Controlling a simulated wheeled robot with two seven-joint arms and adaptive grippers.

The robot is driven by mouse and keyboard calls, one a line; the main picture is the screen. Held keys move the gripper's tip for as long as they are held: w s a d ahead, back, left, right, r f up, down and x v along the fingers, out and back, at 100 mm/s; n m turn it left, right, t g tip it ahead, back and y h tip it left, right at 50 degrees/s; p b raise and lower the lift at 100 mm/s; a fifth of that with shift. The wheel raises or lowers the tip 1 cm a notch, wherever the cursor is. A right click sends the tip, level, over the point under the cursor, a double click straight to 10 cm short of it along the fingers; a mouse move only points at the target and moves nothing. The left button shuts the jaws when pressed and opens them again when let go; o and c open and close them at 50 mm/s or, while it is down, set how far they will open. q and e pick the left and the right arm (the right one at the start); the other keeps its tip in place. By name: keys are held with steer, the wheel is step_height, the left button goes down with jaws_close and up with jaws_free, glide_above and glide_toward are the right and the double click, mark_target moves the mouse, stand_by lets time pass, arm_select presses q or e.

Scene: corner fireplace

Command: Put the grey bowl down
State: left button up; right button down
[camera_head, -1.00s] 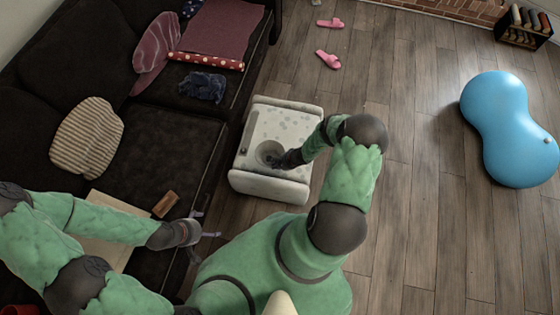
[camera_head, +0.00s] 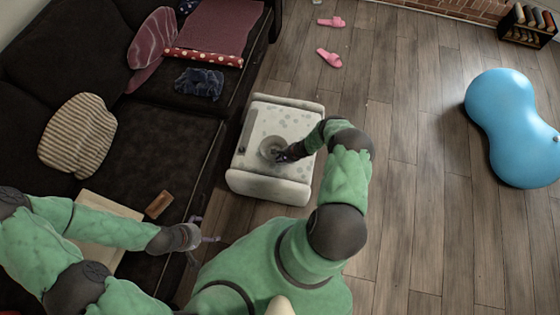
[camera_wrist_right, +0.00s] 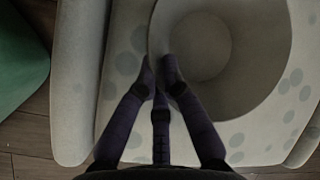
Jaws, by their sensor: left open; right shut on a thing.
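The grey bowl (camera_head: 271,149) is over the top of a small white spotted side table (camera_head: 262,187). In the right wrist view the bowl (camera_wrist_right: 205,48) shows its round inside, and it looks empty. My right gripper (camera_head: 281,156) is shut on the bowl's near rim. Its fingertips also show at the rim in the right wrist view (camera_wrist_right: 160,72). I cannot tell whether the bowl's base touches the table top. My left gripper (camera_head: 212,231) is open and empty beside the sofa's front edge.
A dark sofa (camera_head: 160,135) stands left of the table, with a striped cushion (camera_head: 78,136), a dark blue cloth (camera_head: 200,84) and a brown block (camera_head: 159,204). Pink slippers (camera_head: 329,59) and a blue peanut ball (camera_head: 510,125) lie on the floor. Floor right of the table is clear.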

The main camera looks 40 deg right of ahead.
steer(key=shift+w+d+f, duration=0.1)
steer(key=shift+f, duration=0.1)
steer(key=shift+f, duration=0.2)
steer(key=c, duration=1.4)
jaws_free()
steer(key=shift+r, duration=0.15)
steer(key=shift+r, duration=0.3)
steer(key=p+v, duration=0.4)
steer(key=v, duration=0.6)
steer(key=s+a+r+n+g, duration=0.1)
steer(key=s+a+r+n, duration=0.4)
steer(key=a+r, duration=0.3)
steer(key=s+a+r+n+g, duration=0.2)
steer(key=s+a+r+n, duration=0.2)
steer(key=a+r, duration=0.3)
steer(key=s+a+r+n+g, duration=0.1)
steer(key=s+a+r+n, duration=0.4)
steer(key=a, duration=0.9)
steer(key=shift+s+a+r+n+g+p, duration=0.15)
steer(key=shift+r+n, duration=0.1)
steer(key=shift+r, duration=0.35)
steer(key=shift+s+d+r+n+g+p, duration=0.1)
steer(key=shift+r+n, duration=0.2)
steer(key=shift+r, duration=0.35)
steer(key=shift+s+a+r+n+g+p, duration=0.15)
steer(key=shift+r+n, duration=0.1)
steer(key=shift+r, duration=0.35)
